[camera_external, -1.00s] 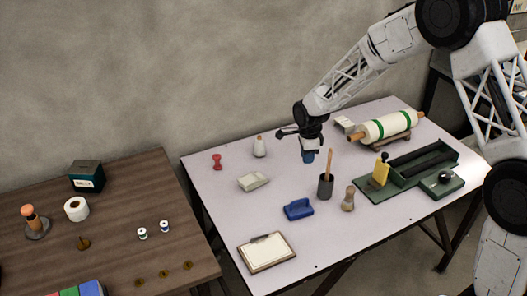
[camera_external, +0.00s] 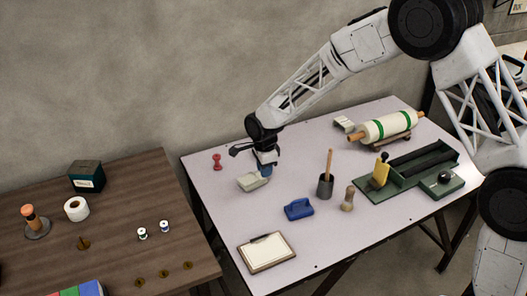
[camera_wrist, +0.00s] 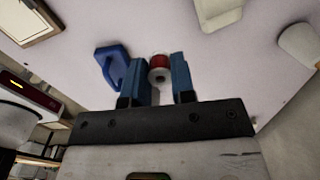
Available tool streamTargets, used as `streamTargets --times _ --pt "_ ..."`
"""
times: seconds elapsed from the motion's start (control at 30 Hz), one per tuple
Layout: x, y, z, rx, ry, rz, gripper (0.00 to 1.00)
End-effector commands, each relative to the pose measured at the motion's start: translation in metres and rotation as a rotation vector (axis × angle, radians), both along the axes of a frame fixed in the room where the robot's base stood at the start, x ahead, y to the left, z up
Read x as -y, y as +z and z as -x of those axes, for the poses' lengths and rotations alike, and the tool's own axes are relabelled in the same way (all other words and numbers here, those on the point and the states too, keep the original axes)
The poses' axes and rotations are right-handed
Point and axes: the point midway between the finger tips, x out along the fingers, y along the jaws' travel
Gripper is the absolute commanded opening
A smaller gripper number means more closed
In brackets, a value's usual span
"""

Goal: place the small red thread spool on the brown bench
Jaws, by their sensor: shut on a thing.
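The small red thread spool (camera_wrist: 159,62), red with a pale end, sits between the two blue fingers of my gripper (camera_wrist: 160,72) in the wrist view. My gripper is shut on it. In the external view my gripper (camera_external: 264,173) is above the pale table, beside the white block, and the spool cannot be made out there. The brown bench (camera_external: 125,200) stands at the left, apart from my gripper.
The white table (camera_external: 225,195) carries a red knobbed object (camera_external: 217,161), a white block (camera_external: 250,183), a blue tool (camera_external: 299,209) and a clipboard (camera_external: 267,251). The bench holds two small spools (camera_external: 153,230), a white roll (camera_external: 76,209) and a dark box (camera_external: 86,177). Bare wood lies between them.

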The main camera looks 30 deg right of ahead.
Motion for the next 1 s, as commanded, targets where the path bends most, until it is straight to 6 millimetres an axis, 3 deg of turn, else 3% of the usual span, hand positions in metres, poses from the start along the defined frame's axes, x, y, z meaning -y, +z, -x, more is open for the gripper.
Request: streamTargets --times 0.1,0.47,1.0 --pt "-0.034 0.002 0.006 0.000 0.047 0.000 0.02" --pt "-0.130 0.008 0.029 0.002 0.181 -0.001 0.02" --pt "-0.269 0.015 0.088 0.001 0.382 0.000 0.02"
